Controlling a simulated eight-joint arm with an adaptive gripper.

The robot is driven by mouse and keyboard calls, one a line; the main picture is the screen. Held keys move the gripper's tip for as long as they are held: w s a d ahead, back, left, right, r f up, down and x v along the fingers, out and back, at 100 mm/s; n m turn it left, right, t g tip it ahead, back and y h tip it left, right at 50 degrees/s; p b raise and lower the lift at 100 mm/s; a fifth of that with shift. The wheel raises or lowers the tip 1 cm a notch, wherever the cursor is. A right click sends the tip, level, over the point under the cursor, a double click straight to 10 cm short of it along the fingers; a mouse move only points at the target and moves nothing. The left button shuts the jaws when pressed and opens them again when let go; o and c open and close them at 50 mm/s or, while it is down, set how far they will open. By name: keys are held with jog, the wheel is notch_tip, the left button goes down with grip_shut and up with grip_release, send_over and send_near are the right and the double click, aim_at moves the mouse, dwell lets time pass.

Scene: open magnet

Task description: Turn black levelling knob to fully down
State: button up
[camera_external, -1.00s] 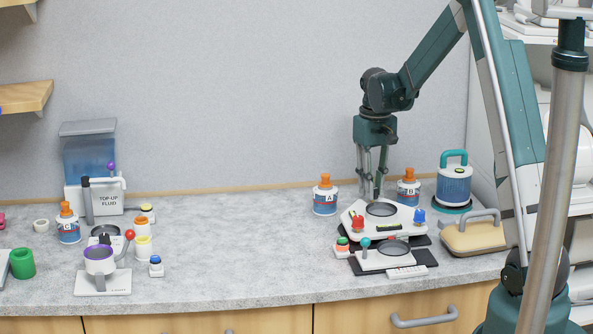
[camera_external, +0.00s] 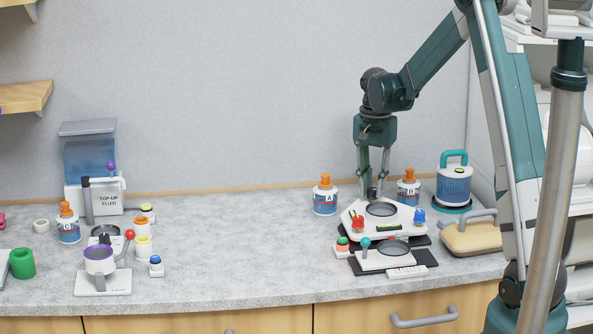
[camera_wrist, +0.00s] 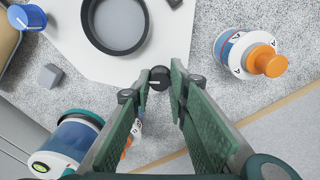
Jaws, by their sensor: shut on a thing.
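The black levelling knob (camera_wrist: 158,77) sits at the back corner of a white plate (camera_wrist: 60,32) in the wrist view. A white line marks its top. My gripper (camera_wrist: 158,80) points down with its fingertips on both sides of the knob, shut on it. In the external view my gripper (camera_external: 372,192) is at the back edge of the white plate (camera_external: 350,214); the knob is mostly hidden by the fingers there. A blue knob (camera_external: 419,216) and a red knob (camera_external: 358,224) stand at the plate's other corners.
Bottle A (camera_external: 325,197) stands left of my gripper and bottle B (camera_external: 408,190) close on the right. A blue canister with a teal handle (camera_external: 455,185) and a tan case (camera_external: 473,238) are farther right. The counter's middle (camera_external: 240,245) is clear.

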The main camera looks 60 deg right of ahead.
aim_at(373, 188)
jog(key=m+b, duration=0.1)
jog(key=m, duration=1.2)
jog(key=shift+w, duration=0.1)
dwell(0.4)
jog(key=o, duration=0.9)
jog(key=shift+r, duration=0.1)
jog(key=shift+r, duration=5.9)
